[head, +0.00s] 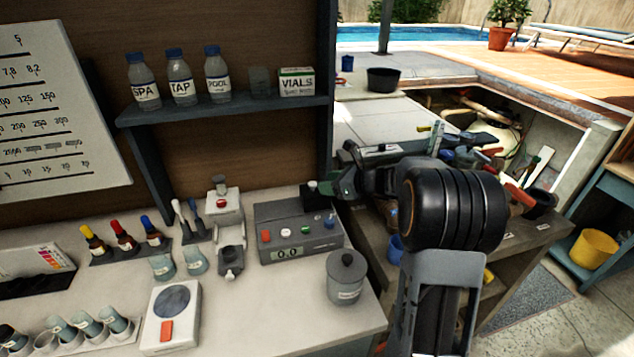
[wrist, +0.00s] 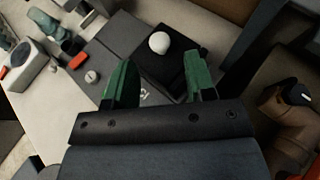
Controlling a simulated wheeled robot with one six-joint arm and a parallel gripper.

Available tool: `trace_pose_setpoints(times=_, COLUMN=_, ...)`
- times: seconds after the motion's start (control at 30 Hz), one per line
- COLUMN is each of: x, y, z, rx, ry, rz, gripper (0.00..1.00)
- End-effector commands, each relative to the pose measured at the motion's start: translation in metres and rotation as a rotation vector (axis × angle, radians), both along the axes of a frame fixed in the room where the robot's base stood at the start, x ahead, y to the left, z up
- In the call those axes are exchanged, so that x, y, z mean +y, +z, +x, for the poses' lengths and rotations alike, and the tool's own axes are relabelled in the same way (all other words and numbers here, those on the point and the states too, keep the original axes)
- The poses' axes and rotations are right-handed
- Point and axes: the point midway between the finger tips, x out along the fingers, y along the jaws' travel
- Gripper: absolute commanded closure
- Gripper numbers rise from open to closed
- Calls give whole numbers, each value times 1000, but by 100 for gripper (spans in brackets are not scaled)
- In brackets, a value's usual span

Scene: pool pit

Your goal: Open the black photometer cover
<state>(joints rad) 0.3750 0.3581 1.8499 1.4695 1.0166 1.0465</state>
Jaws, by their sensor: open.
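The photometer (head: 290,241) is a grey box on the bench with a red button, small knobs and a display reading 0.0. Its black cover (head: 318,196) sits at the back right of the box, and looks shut. In the wrist view the cover (wrist: 176,68) is a dark square with a round white knob (wrist: 159,43). My gripper (head: 343,188) is at the right of the cover in the head view. In the wrist view my gripper (wrist: 160,76) has its green fingers spread, with the cover ahead and between them. I cannot tell if they touch it. Nothing is held.
A lidded grey pot (head: 346,278) stands in front of the photometer, and a white device (head: 227,235) stands left of it. A shelf (head: 222,109) with bottles hangs above. A cluttered lower bench (head: 515,248) lies to the right.

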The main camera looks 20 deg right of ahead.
Motion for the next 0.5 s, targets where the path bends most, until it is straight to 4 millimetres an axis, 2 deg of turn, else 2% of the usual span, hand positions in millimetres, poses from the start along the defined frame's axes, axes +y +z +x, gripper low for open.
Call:
trace_pose_setpoints(times=0.2, x=21, y=-12, z=20, rx=1, ry=4, rz=0, gripper=50)
trace_pose_setpoints(times=0.5, x=32, y=-17, z=30, rx=0, ry=4, rz=-1, gripper=50)
